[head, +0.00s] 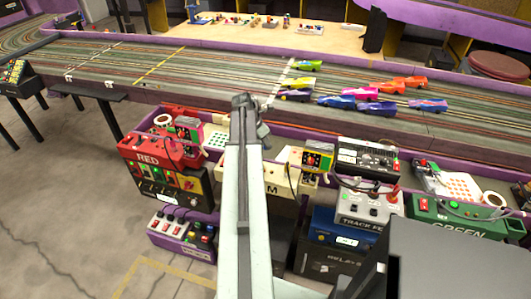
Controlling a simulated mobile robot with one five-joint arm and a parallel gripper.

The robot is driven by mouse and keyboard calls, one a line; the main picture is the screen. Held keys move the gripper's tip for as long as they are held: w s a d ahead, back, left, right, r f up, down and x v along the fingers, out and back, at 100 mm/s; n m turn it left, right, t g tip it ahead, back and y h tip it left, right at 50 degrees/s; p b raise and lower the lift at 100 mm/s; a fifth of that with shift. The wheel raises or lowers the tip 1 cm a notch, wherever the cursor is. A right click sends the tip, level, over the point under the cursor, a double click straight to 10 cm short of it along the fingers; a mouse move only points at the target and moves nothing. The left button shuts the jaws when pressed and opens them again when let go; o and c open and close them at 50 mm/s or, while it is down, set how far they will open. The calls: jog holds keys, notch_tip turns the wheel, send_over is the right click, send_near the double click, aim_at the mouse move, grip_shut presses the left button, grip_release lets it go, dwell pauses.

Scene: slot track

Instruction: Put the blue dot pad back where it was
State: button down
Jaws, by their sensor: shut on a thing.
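My gripper (250,104) is at the far end of my raised arm, near the lower edge of the slot track. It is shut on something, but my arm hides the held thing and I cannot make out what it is. No pad with blue dots shows clearly. A white pad with green dots (215,138) lies on the bench to the left of my arm. A white pad with orange dots (463,186) lies on the bench at the right.
A red control box (152,153), a green control box (450,220) and a track power box (368,200) crowd the bench. Several toy cars (375,94) stand on the slot track (200,72). The left part of the track is clear of cars.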

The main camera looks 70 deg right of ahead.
aim_at(265, 148)
notch_tip(265, 148, down, 4)
jog(key=b, duration=0.2)
jog(key=shift+r+b, duration=0.25)
jog(key=shift+b, duration=0.05)
jog(key=shift+r, duration=0.2)
jog(key=shift+f, duration=0.15)
jog(key=c, duration=1.2)
grip_release()
jog(key=shift+r+p, duration=0.45)
jog(key=shift+p, duration=0.05)
jog(key=p+v, duration=1)
jog(key=v, duration=0.1)
jog(key=shift+w+a+r, duration=0.15)
jog(key=shift+a, duration=0.1)
